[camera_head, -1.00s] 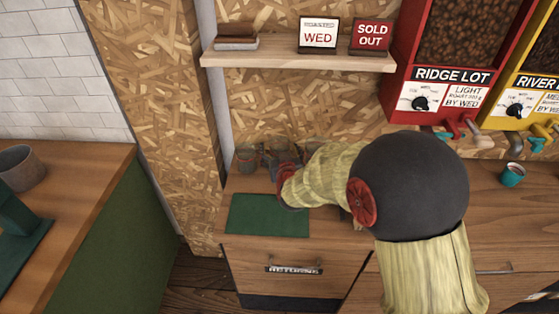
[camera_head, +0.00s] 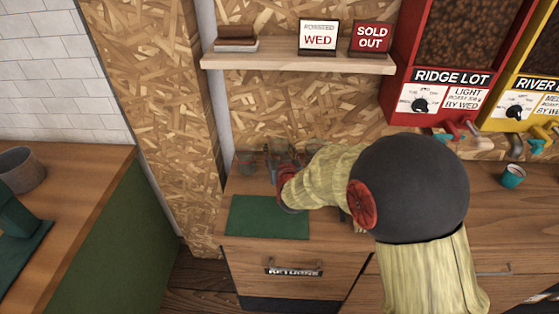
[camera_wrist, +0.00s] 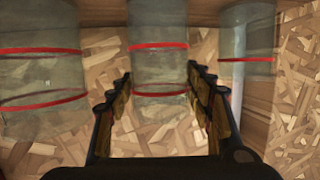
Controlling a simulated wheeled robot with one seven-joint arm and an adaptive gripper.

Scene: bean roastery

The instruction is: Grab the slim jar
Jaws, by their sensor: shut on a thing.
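Three clear glass jars with red bands stand in a row at the wall. In the wrist view the left jar (camera_wrist: 40,70) is clearly the widest. The middle jar (camera_wrist: 158,65) has two red bands and lies between the fingers of my gripper (camera_wrist: 159,76), which is shut on it. The right jar (camera_wrist: 248,40) looks about as narrow as the middle one, so I cannot tell for sure which is the slim jar. In the head view my gripper (camera_head: 275,165) reaches in among the jars, and its wrist partly hides them. The left jar (camera_head: 245,160) shows faintly there.
A green mat (camera_head: 268,217) lies on the wooden counter in front of the jars. A shelf (camera_head: 300,62) with two signs hangs above. Red (camera_head: 440,97) and yellow (camera_head: 520,100) bean dispensers and a teal cup (camera_head: 513,176) are to the right.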

